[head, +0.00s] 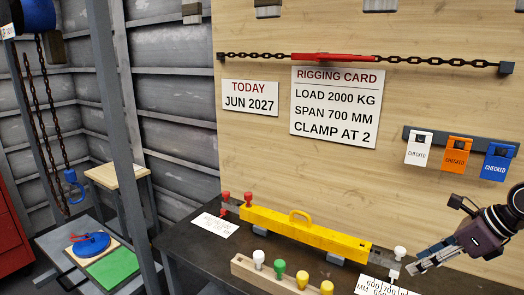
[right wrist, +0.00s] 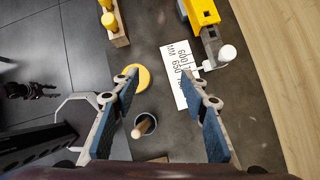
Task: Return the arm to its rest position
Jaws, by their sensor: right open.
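My right gripper (head: 424,262) comes in from the right edge of the head view, above the right end of the dark workbench (head: 190,243). In the right wrist view its two blue-padded fingers (right wrist: 160,95) are spread wide apart with nothing held between them. Below them lie a white number card (right wrist: 178,75), a yellow disc (right wrist: 144,80) and a grey cup with a wooden stick (right wrist: 146,123). The yellow beam (head: 310,234) sits on the bench, to the left of the gripper and apart from it. My left gripper is not in view.
A white-topped peg (head: 399,252) stands at the beam's right end. A wooden rack with coloured knobs (head: 268,280) is in front. The board behind carries a rigging card (head: 335,107), a chain and several hanging tags (head: 458,151). A grey post (head: 120,130) stands left.

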